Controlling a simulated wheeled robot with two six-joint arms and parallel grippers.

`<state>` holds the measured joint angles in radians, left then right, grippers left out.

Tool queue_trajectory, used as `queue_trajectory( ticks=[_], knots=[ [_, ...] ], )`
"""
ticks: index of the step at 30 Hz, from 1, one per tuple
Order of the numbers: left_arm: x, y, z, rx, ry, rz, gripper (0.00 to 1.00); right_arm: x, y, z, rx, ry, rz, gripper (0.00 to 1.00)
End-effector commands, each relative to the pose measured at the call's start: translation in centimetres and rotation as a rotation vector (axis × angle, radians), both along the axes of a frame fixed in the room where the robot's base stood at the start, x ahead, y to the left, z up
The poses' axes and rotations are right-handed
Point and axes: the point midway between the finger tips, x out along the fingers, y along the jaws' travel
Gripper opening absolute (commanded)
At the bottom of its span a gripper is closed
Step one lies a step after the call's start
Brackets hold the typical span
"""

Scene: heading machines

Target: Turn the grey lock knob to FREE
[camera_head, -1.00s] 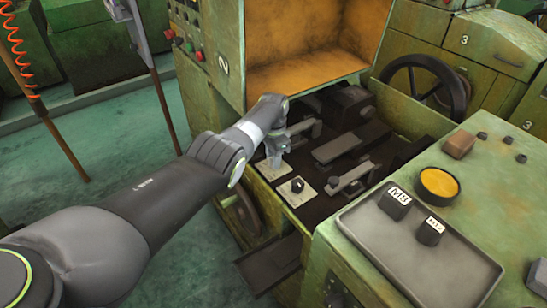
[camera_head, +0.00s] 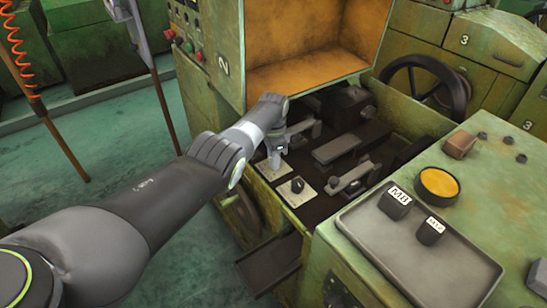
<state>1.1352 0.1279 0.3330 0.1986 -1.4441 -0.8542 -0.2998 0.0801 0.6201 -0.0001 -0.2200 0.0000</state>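My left gripper (camera_head: 275,162) reaches in from the left and points down at a pale plate (camera_head: 262,172) on the front edge of the open machine bed. Its fingertips are at or just above this plate. The grey lock knob cannot be made out; the gripper covers the middle of the plate. Whether the fingers are shut on something there is too small to tell. A second pale plate (camera_head: 292,199) with a dark knob (camera_head: 297,185) lies just to the right and nearer, clear of the gripper. My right gripper is not in view.
A lever-like arm (camera_head: 348,178) stands right of the second plate. A grey tray (camera_head: 405,265) with black blocks marked M8 (camera_head: 396,201) and M14 (camera_head: 430,231) lies on the right bench, beside a yellow button (camera_head: 438,184). A dark handwheel (camera_head: 452,84) stands behind.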

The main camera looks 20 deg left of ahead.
Motion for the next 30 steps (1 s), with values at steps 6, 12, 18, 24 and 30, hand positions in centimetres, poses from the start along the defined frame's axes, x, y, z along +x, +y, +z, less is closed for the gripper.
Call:
queue_trajectory(
  ticks=[6, 12, 18, 24, 30],
  knots=[
    [0.0, 0.0, 0.0, 0.000, 0.000, 0.001, 0.50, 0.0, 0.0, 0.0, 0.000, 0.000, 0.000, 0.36],
    [0.0, 0.0, 0.1, 0.000, 0.001, 0.002, 0.50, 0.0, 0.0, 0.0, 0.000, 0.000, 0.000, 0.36],
    [0.0, 0.0, 1.8, 0.000, 0.000, 0.002, 0.50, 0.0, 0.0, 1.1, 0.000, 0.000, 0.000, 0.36],
    [0.1, 0.0, 5.4, 0.000, -0.004, 0.002, 0.50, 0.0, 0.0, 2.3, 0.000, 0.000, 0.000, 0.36],
    [0.1, 0.0, 9.8, 0.000, -0.005, 0.001, 0.50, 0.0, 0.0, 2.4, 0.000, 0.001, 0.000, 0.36]
  ],
)
